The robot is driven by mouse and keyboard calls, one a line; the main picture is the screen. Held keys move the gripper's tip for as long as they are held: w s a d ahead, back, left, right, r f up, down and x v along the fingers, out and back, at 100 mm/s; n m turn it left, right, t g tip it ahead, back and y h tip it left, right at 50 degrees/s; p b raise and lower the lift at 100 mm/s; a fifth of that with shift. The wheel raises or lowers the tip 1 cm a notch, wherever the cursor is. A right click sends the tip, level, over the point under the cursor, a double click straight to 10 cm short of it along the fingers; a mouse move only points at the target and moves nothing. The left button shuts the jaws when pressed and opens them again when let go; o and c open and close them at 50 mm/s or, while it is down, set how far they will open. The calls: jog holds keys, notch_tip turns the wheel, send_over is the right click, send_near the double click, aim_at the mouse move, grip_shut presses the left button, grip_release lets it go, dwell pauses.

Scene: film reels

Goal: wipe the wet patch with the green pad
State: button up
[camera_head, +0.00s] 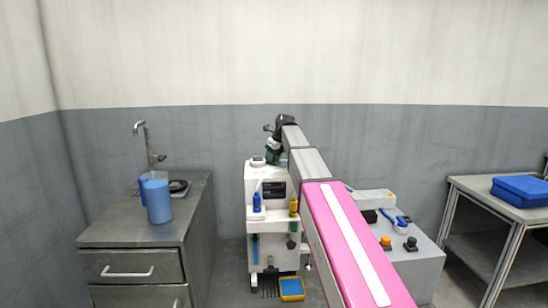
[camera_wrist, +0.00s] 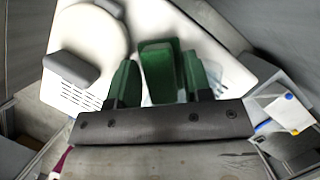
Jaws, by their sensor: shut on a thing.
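My gripper (camera_wrist: 160,78) is shut on the green pad (camera_wrist: 158,68), which shows between two green finger pieces in the wrist view. The pad is over the white top of a machine (camera_wrist: 90,95). A faint, glossy bluish patch (camera_wrist: 228,76) lies on that top, just right of the fingers, and looks like the wet patch. The fingers and pad hide part of it. I cannot tell whether the pad touches the surface. In the head view my gripper (camera_head: 273,152) is at the machine's top (camera_head: 252,172), and the patch cannot be made out.
A round white raised part (camera_wrist: 90,32) and a grey block (camera_wrist: 71,68) stand on the machine top. A blue bottle (camera_head: 256,203) and a yellow one (camera_head: 293,207) are at its front. A blue jug (camera_head: 157,198) stands on the left counter (camera_head: 120,229). A blue box (camera_head: 522,190) is right.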

aim_at(285, 165)
jog(key=shift+s+a+f, duration=0.15)
jog(key=shift+s+f, duration=0.05)
jog(key=shift+s, duration=0.65)
jog(key=shift+s+d, duration=0.2)
jog(key=shift+d, duration=0.5)
jog(key=shift+w+d+r, duration=0.1)
jog(key=shift+w+d, duration=0.05)
jog(key=shift+d, duration=0.55)
jog(key=shift+w+d+r, duration=0.1)
jog(key=shift+w+d, duration=0.05)
jog(key=shift+d, duration=0.5)
jog(key=shift+d+f, duration=0.15)
jog(key=shift+d, duration=2.75)
jog(key=shift+s, duration=0.75)
jog(key=shift+a, duration=1.75)
